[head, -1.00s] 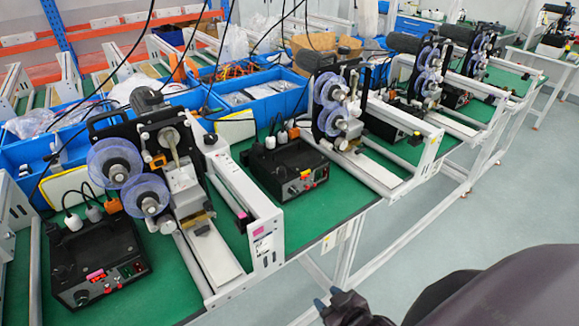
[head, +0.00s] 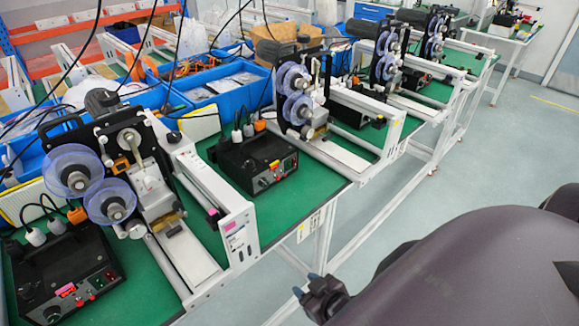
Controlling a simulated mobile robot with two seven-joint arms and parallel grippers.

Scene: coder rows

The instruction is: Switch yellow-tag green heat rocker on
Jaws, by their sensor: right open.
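The yellow-tag control box (head: 240,165) is a black unit on the green bench top in the middle of the head view. Its yellow tag (head: 273,166) is on the front panel, with a small green rocker (head: 288,164) just right of it. The rocker's position is too small to tell. My right gripper (head: 305,285) is at the bottom centre, open and empty, in front of and below the bench edge. It is well apart from the box. My left gripper is not in view.
A similar box with a pink-red tag (head: 65,290) stands at the lower left. A coder machine with purple reels (head: 112,203) and a white rail frame (head: 240,237) stands between the boxes. Another coder (head: 300,92) is at the right. The floor (head: 480,180) at right is clear.

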